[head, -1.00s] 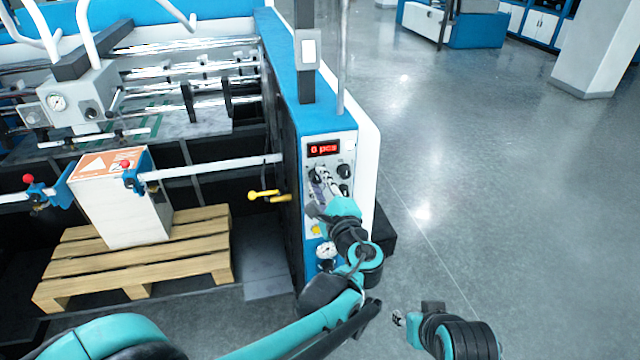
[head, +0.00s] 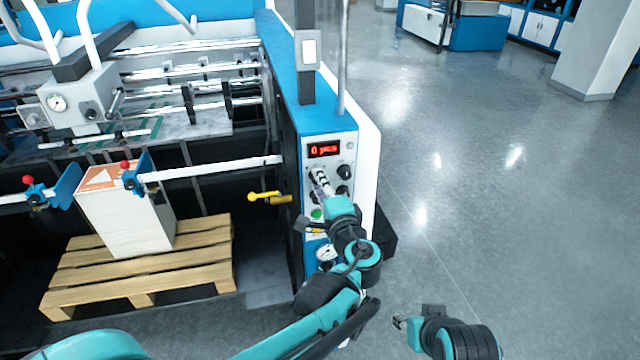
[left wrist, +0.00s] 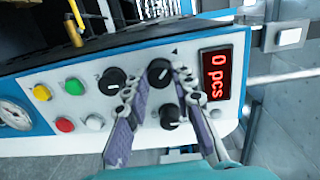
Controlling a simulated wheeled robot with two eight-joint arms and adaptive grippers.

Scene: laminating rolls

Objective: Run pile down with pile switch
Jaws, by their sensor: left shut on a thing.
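The control panel (head: 330,215) on the blue machine post carries black rotary knobs, coloured buttons and a red display (head: 324,150) reading "0 pcs". My left gripper (head: 320,178) is at the upper left knob. In the left wrist view its fingers (left wrist: 158,82) are shut on a black knob (left wrist: 160,71) beside the display (left wrist: 217,76). Other black knobs sit to its left (left wrist: 112,80) and below it (left wrist: 169,117). The pile (head: 132,220), a white stack with an orange-printed top, stands on a wooden pallet (head: 195,275). My right gripper (head: 400,321) is low, near the floor area; its opening is unclear.
Yellow, green, red and white buttons (left wrist: 65,125) and a gauge (left wrist: 14,115) are on the same panel. A yellow-handled lever (head: 264,197) sticks out left of the panel. A white bar (head: 215,168) crosses in front of the machine. The floor at right is open.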

